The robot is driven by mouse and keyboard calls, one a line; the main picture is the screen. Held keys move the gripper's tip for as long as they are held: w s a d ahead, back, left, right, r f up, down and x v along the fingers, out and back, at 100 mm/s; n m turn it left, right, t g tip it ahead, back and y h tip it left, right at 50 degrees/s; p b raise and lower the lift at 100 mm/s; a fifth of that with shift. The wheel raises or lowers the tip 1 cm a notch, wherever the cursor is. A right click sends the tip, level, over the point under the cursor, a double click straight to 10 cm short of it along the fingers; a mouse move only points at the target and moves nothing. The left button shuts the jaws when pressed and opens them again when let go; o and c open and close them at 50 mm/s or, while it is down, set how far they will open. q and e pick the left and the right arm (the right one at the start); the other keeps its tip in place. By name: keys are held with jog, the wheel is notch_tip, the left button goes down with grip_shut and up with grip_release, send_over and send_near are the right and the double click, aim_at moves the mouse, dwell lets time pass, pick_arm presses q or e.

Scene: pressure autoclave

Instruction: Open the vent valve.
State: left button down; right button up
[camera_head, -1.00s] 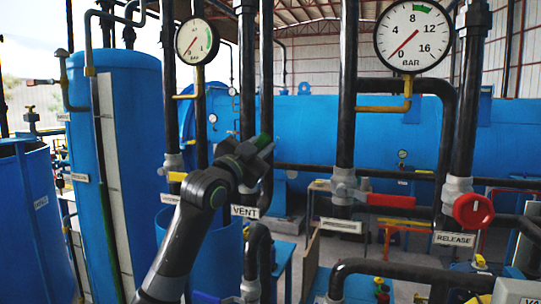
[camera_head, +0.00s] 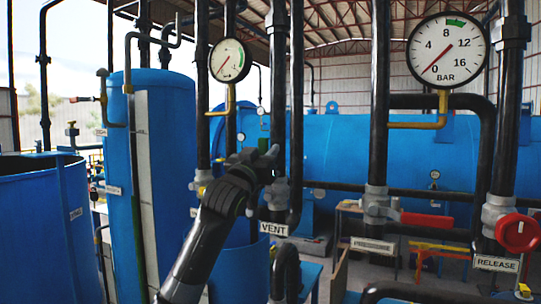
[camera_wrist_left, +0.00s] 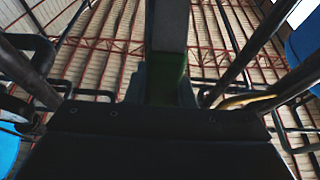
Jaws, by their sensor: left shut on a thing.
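The vent valve (camera_head: 277,193) sits on a dark vertical pipe, above the white VENT label (camera_head: 273,229). My left gripper (camera_head: 266,160) is just above the valve body and in front of the pipe. It is shut on what looks like the vent valve's handle, which is mostly hidden behind the fingers in the head view. In the left wrist view a grey and green upright piece (camera_wrist_left: 168,75) stands in the middle, close to the camera; I cannot tell whether it is handle or finger. My right gripper is not in view.
A red lever on the pressure valve (camera_head: 427,220) and a red release wheel (camera_head: 517,233) stand to the right. A small gauge (camera_head: 229,60) and a large gauge (camera_head: 447,50) hang above. Blue tanks (camera_head: 165,130) stand left; dark pipes crowd the valve.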

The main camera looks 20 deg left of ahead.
pick_arm(q)
jog(key=shift+f, duration=0.1)
dwell(0.3)
jog(key=c, duration=1.2)
grip_release()
jog(key=shift+a, duration=0.15)
jog(key=shift+c, duration=0.2)
jog(key=b+v, duration=0.7)
jog(key=v, duration=1)
jog(key=shift+s+b, duration=0.2)
jog(key=shift+b, duration=0.1)
